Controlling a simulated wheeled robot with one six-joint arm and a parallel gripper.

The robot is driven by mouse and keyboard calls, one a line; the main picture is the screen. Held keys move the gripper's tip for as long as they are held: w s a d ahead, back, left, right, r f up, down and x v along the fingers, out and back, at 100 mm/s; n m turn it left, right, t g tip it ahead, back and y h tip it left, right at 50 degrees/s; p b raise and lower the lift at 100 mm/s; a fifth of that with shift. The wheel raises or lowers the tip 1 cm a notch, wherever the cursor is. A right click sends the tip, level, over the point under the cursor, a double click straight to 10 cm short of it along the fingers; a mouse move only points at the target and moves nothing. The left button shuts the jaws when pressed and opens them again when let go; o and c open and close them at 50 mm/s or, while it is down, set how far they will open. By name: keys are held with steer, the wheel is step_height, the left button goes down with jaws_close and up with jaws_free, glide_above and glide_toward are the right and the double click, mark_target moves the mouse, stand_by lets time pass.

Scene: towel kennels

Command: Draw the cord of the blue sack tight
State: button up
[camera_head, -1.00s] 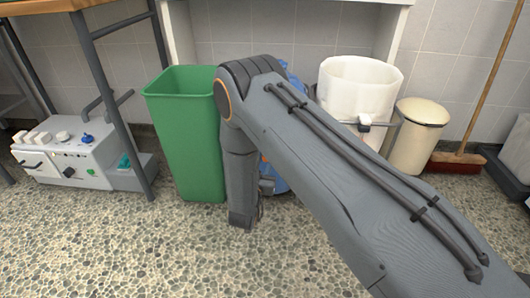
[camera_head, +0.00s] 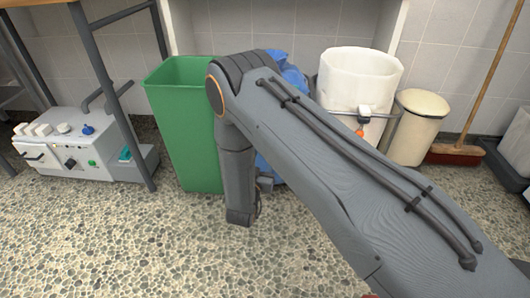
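The blue sack (camera_head: 293,76) stands behind my arm, between the green bin and the white sack. Only its upper part and a sliver lower down show; my arm covers the rest. Its cord is hidden, so I cannot tell whether it is loose or tight. My forearm hangs down in front of the sack. The fingers of my gripper do not show, and I cannot see whether they touch anything.
A green bin (camera_head: 190,130) stands close left of my arm. To the right are a white sack (camera_head: 355,80) with a pale fitting and orange bead, a cream bin (camera_head: 418,125) and a broom (camera_head: 460,152). A white machine (camera_head: 65,148) is at far left. The front floor is clear.

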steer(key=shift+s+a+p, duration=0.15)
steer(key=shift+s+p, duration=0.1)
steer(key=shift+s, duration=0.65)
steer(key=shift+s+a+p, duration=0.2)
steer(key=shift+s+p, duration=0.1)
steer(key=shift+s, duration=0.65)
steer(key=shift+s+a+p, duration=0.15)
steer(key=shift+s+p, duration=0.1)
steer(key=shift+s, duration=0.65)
